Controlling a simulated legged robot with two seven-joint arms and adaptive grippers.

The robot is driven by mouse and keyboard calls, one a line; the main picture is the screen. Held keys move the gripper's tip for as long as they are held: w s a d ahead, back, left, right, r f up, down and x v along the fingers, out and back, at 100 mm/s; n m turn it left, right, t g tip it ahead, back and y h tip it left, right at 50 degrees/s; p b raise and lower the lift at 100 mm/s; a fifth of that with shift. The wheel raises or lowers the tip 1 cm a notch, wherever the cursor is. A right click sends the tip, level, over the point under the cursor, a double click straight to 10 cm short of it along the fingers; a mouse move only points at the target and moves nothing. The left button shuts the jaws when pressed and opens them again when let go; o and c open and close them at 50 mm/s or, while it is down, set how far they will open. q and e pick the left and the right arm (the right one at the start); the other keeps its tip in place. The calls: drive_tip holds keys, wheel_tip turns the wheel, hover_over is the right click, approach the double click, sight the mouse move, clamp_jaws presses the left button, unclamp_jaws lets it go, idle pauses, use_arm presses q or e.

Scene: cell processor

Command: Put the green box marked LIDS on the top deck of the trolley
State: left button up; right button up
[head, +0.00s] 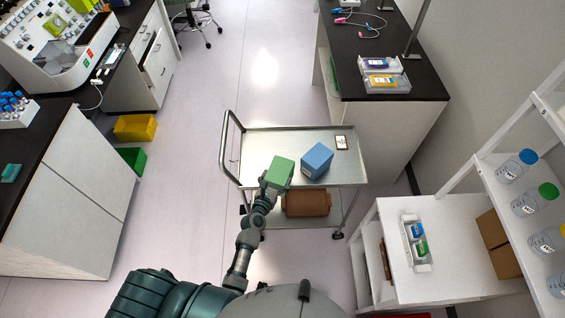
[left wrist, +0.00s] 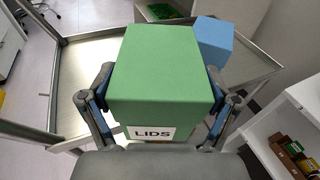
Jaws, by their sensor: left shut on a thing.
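The green box (head: 279,173) is between the fingers of my left gripper (head: 268,186), at the near edge of the trolley's top deck (head: 259,140). In the left wrist view, the green box (left wrist: 158,75) shows a white LIDS label and has a finger of my left gripper (left wrist: 158,108) shut against each side. The metal deck (left wrist: 88,70) shows behind it. I cannot tell whether the box touches the deck. My right gripper is not in view.
A blue box (head: 317,160) stands on the deck just right of the green box. A brown box (head: 307,204) sits on the lower shelf. A white shelf unit (head: 445,278) stands at right. The deck's left part is clear.

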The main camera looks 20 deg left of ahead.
sight(275, 159)
use_arm(q)
drive_tip(key=w+a+b, duration=0.1)
drive_tip(key=w, duration=0.2)
drive_tip(key=w+a+f+b, duration=0.1)
drive_tip(key=w, duration=0.2)
drive_tip(key=w+a+b, duration=0.1)
drive_tip(key=w, duration=0.2)
drive_tip(key=shift+a+f+b, duration=0.15)
drive_tip(key=shift+b, duration=0.15)
drive_tip(key=shift+w+d, duration=0.1)
drive_tip(key=shift+d, duration=0.15)
drive_tip(key=f+b, duration=0.3)
drive_tip(key=shift+d, duration=0.4)
drive_tip(key=shift+a+f+b, duration=0.15)
drive_tip(key=shift+f+b, duration=0.1)
drive_tip(key=shift+b, duration=0.25)
drive_tip(key=shift+a+r, duration=0.1)
drive_tip(key=shift+a, duration=0.4)
drive_tip(key=o, duration=1.5)
drive_tip(key=shift+a, duration=0.1)
drive_tip(key=shift+d, duration=0.35)
drive_tip(key=shift+s+d, duration=0.15)
drive_tip(key=shift+s, duration=0.15)
drive_tip(key=shift+p+v, duration=0.75)
drive_tip(key=shift+v, duration=5.05)
